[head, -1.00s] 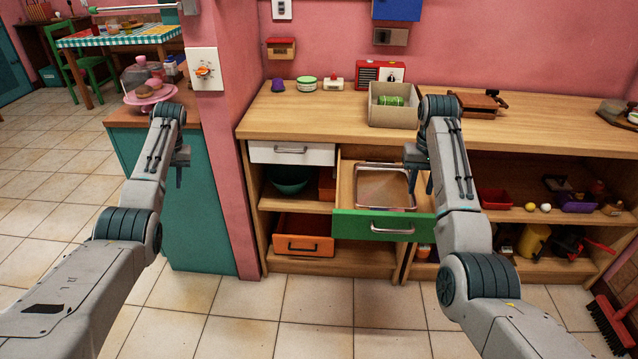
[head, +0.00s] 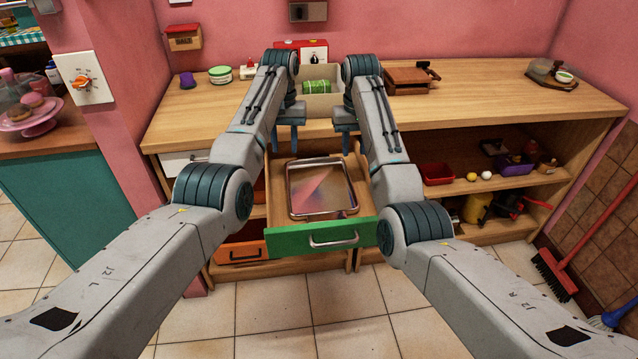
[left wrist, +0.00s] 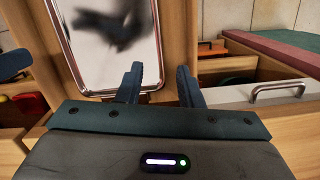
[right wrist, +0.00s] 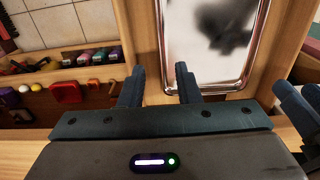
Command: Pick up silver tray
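The silver tray (head: 322,211) lies flat in the open drawer with the green front (head: 290,241). It is rectangular with a shiny rim and a mirror-like base. It also shows in the left wrist view (left wrist: 105,45) and the right wrist view (right wrist: 208,45). My left gripper (head: 287,146) is above the back left of the drawer, fingers apart and empty. My right gripper (head: 346,146) is above the back right of the drawer, also open and empty. Neither appears to touch the tray.
A beige box (head: 323,104) with a green item stands on the wooden counter (head: 460,95) behind the grippers. An orange drawer (head: 240,252) is below left. Open shelves at right hold a red container (head: 437,174) and several small things. The floor in front is clear.

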